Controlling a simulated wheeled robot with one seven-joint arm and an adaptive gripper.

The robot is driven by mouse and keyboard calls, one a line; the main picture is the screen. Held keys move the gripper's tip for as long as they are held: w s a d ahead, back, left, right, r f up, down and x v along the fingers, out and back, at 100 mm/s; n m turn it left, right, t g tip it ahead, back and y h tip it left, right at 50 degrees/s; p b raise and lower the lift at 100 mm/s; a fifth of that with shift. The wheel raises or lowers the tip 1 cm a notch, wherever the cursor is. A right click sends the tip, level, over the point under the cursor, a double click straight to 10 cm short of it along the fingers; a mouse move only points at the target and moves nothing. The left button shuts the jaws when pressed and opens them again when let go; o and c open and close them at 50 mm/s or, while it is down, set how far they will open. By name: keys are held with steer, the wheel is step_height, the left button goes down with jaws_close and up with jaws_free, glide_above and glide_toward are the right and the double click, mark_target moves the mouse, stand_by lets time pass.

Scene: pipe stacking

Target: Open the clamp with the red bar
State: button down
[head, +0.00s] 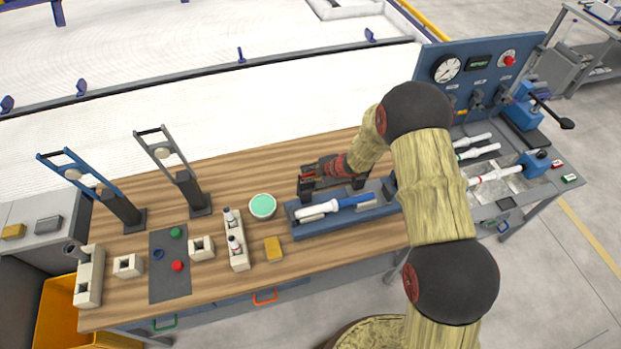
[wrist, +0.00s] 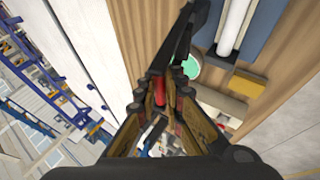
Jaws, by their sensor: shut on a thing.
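The clamp (head: 307,187) is a dark grey fixture at the back edge of the blue pipe holder (head: 377,212), with a red bar (head: 308,177) beside my gripper. A white and blue pipe (head: 354,201) lies in the holder. My gripper (head: 322,170) is at the clamp, on the holder's far side. In the wrist view my gripper (wrist: 160,92) is shut on the red bar (wrist: 160,86), which shows between the fingers. A dark clamp part (wrist: 181,33) runs up from there. The fingers hide much of the bar, and the clamp's exact opening cannot be told.
A round green-topped container (head: 262,205) and a yellow block (head: 273,249) are left of the holder. Two tall stands (head: 186,186) (head: 126,210) rise further left. A blue gauge panel (head: 477,75) and more pipes (head: 477,152) are at the right.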

steer(key=shift+w+a+r+p, duration=0.15)
steer(key=shift+w, duration=0.3)
steer(key=shift+w+a+r+p, duration=0.1)
steer(key=shift+w+p, duration=0.05)
steer(key=shift+w, duration=0.25)
steer(key=c, duration=1.9)
jaws_free()
steer(key=shift+w+f, duration=0.1)
steer(key=v, duration=1.2)
